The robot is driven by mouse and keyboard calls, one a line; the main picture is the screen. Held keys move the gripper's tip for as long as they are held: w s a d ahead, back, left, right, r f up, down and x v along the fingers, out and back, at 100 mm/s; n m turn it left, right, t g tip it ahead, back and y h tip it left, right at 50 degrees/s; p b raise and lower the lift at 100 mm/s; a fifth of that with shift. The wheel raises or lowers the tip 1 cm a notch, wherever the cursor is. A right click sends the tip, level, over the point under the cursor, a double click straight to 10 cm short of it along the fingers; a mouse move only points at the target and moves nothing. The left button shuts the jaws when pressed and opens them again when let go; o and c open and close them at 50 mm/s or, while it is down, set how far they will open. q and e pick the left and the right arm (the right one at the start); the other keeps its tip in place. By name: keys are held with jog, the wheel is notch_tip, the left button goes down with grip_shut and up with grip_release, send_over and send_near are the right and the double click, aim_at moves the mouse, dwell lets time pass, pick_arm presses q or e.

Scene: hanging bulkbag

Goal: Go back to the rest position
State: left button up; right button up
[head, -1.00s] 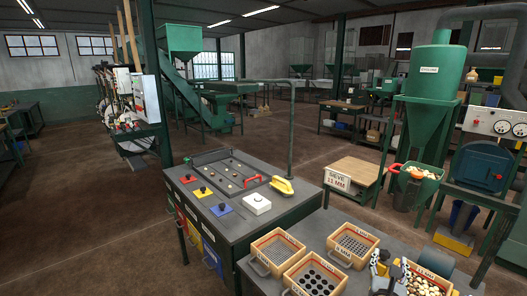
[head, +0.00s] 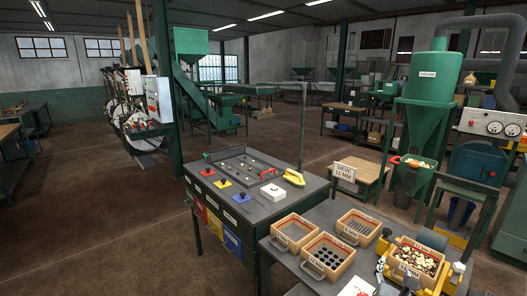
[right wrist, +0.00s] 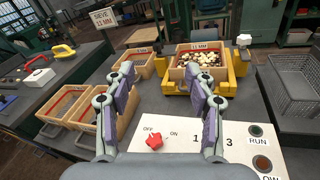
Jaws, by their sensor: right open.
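My right gripper (right wrist: 160,75) is open and empty in the right wrist view, its two grey fingers spread apart above a white control panel. It shows only partly in the head view (head: 381,268), low beside the sieve. The 11 MM wooden sieve (right wrist: 203,47), holding brown and pale pieces, sits in a yellow holder (right wrist: 238,66) beyond the fingers, apart from them. The panel (right wrist: 185,135) carries a red OFF/ON knob (right wrist: 154,142) and a RUN button (right wrist: 256,130). My left gripper is not in view.
Several wooden sieves stand on the grey bench, including one with round holes (head: 328,262). A dark table (head: 262,210) with coloured plates stands to its left. A grey wire basket (right wrist: 292,90) lies at the right. The brown floor at left (head: 110,230) is clear.

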jog(key=s+a+f+m+g+y, duration=0.35)
jog(key=s+f+m+g, duration=0.25)
jog(key=s+f+m, duration=0.75)
jog(key=s+a+m+g+y, duration=0.45)
jog(key=s+a+m, duration=0.35)
jog(key=m, duration=0.4)
jog(key=s+d+f+g+b, duration=0.1)
jog(key=s+d+f+b, duration=0.1)
jog(key=f, duration=1.4)
jog(key=s+d+f+g+b, duration=0.1)
jog(key=s+f+b, duration=0.1)
jog(key=f, duration=1.5)
pick_arm(q)
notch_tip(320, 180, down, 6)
jog(key=b, duration=0.2)
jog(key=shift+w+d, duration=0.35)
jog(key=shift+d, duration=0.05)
pick_arm(e)
jog(key=s+d+f, duration=0.1)
jog(key=s+f, duration=1.5)
jog(key=s, duration=0.2)
jog(key=shift+f+m+g+y, duration=0.3)
jog(key=shift+f+m+g, duration=0.05)
jog(key=shift+f, duration=0.05)
jog(key=shift+d, duration=0.1)
